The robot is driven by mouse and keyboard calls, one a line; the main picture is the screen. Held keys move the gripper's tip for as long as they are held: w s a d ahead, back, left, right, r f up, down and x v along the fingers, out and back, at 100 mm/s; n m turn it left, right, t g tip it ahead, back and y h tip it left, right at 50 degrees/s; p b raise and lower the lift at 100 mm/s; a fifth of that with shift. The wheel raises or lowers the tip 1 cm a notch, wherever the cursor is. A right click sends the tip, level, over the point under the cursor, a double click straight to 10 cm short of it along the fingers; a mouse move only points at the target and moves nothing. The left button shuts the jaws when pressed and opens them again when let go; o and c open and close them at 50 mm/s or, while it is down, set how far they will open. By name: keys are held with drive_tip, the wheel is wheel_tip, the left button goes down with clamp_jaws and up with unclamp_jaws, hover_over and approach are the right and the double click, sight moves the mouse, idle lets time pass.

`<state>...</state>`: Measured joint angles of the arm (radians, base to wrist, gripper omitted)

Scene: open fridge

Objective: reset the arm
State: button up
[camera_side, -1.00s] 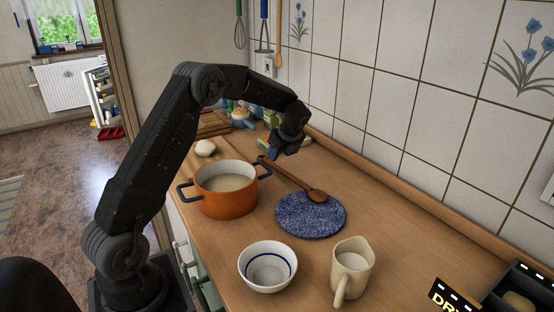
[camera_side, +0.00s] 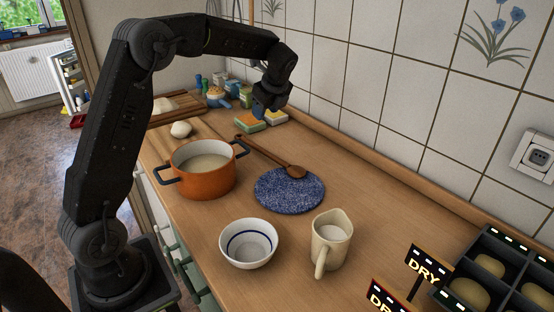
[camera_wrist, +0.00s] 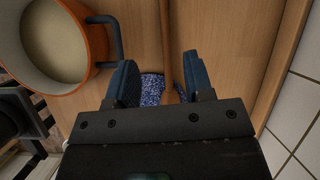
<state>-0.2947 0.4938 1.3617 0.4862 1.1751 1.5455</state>
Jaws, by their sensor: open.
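My gripper (camera_side: 266,110) hangs from my bent arm over the back of the worktop, in front of the sponges in the side view. In the wrist view its two blue fingers (camera_wrist: 160,80) are spread apart with nothing held between them. Beyond them lie part of the blue speckled mat (camera_wrist: 152,90) and the wooden spoon (camera_wrist: 165,35). The orange pot (camera_wrist: 97,43) with pale contents is at the upper left there.
The orange pot (camera_side: 207,184), blue round mat (camera_side: 289,196) with the spoon (camera_side: 270,157) across it, white bowl (camera_side: 249,258) and cream jug (camera_side: 331,241) stand on the worktop. Sponges (camera_side: 250,125) lie near the tiled wall. A dark divided tray (camera_side: 490,235) is at the right.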

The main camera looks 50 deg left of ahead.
drive_tip(key=s+d+r+n+t+h, duration=0.1)
drive_tip(key=s+d+r+n+t, duration=0.1)
drive_tip(key=s+d+r+n, duration=0.55)
drive_tip(key=s+d+f+n+t+h, duration=0.1)
drive_tip(key=s+d+n+h, duration=0.1)
drive_tip(key=s+d+n, duration=0.2)
drive_tip(key=s+d+f+n+t+h, duration=0.2)
drive_tip(key=s+d+n, duration=0.2)
drive_tip(key=s+d, duration=0.7)
drive_tip(key=s, duration=0.5)
drive_tip(key=shift+f+n+t, duration=0.15)
drive_tip(key=shift+n+t, duration=0.15)
drive_tip(key=shift+n, duration=0.05)
